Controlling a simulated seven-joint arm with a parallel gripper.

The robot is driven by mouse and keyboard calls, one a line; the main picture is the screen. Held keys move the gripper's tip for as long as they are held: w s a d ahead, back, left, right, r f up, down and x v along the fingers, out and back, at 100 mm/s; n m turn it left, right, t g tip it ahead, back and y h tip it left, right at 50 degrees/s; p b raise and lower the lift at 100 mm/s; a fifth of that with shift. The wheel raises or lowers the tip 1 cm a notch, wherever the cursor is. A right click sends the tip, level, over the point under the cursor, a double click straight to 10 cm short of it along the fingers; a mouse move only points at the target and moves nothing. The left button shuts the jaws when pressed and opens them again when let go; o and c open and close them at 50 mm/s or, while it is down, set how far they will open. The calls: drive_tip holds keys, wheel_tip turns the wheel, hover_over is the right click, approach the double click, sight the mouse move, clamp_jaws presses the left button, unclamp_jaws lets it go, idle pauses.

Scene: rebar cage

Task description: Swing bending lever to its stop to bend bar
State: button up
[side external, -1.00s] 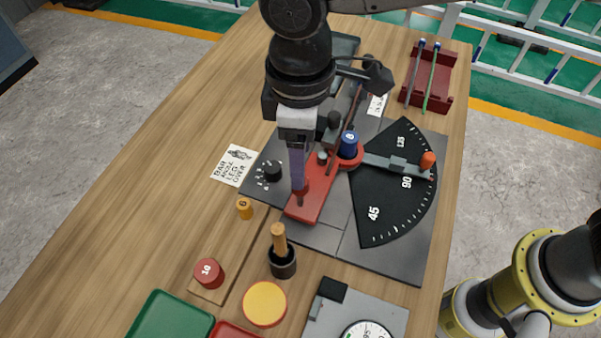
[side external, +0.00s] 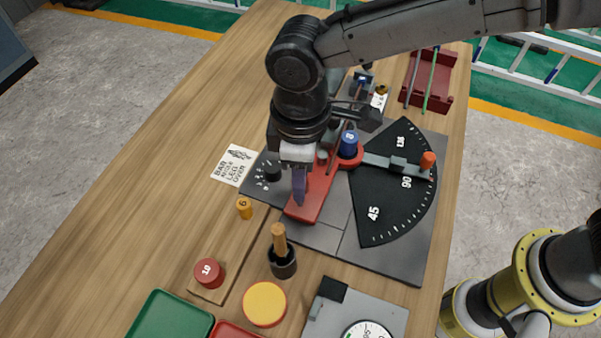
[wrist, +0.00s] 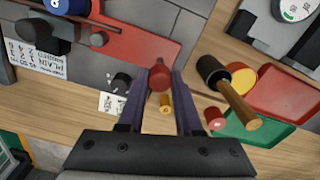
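The bending lever is a red plate (side external: 319,190) on the grey bender base. It runs from the blue bending pin marked 8 (side external: 348,145) to its near end, and also shows in the wrist view (wrist: 140,38). At that end stands a round red handle knob (wrist: 160,77). My gripper (wrist: 160,75) is down over the lever's end, its two purple fingers apart, one on each side of the knob. I cannot tell whether they press on it. In the side view my gripper (side external: 300,203) hides the knob. The bar is mostly hidden behind my wrist.
A black angle dial (side external: 385,215) has an orange-topped stop (side external: 427,160) near its rim. A red rack (side external: 412,92) holds bars at the back.

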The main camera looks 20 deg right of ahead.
clamp_jaws()
drive_tip(key=shift+r, duration=0.1)
idle(0.9)
